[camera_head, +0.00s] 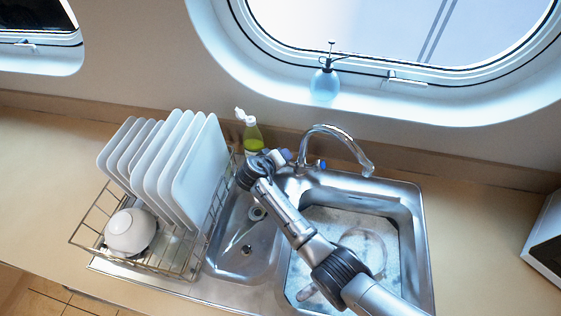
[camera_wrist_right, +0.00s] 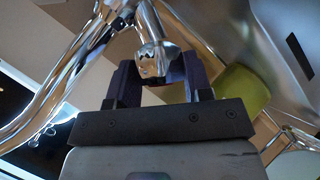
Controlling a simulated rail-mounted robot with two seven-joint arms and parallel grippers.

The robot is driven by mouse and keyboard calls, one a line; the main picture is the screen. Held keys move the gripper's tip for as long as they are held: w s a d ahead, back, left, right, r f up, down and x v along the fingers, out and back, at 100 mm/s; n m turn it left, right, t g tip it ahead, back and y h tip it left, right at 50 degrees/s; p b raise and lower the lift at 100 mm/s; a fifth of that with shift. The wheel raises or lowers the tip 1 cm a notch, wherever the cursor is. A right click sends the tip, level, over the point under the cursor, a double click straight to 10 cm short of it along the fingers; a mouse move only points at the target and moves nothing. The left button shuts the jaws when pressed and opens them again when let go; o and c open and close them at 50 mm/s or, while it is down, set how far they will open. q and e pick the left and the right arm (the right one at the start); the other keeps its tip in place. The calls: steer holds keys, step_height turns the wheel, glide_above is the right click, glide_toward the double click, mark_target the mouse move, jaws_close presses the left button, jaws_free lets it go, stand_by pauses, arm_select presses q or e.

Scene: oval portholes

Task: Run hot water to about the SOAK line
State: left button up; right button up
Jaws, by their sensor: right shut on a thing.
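My right gripper (camera_head: 281,157) reaches over the sink to the left tap handle at the base of the chrome faucet (camera_head: 335,131). In the right wrist view its dark fingers (camera_wrist_right: 160,78) are shut around the chrome handle (camera_wrist_right: 152,58). The other handle (camera_head: 321,165) has a blue mark. The spout hangs over the large right basin (camera_head: 408,215), and I see no clear stream below it. The basin floor looks pale and mottled, with a round clear dish (camera_head: 365,248) in it. I cannot make out the SOAK line or a water level. My left gripper is not in view.
A wire rack (camera_head: 88,228) with several white plates (camera_head: 192,180) and a white bowl (camera_head: 130,232) stands left of the small basin (camera_head: 240,262). A green soap bottle (camera_head: 252,136) is behind the sink. A blue spray bottle (camera_head: 325,85) stands on the sill. The right counter is mostly clear.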

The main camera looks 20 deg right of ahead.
stand_by(0.5)
steer(key=o, duration=0.9)
steer(key=shift+a, duration=0.1)
steer(key=shift+s+a+r, duration=0.15)
steer(key=b+v, duration=0.1)
steer(key=v, duration=1.2)
steer(key=shift+s+b, duration=0.1)
steer(key=shift+b, duration=0.25)
steer(key=shift+a, duration=0.1)
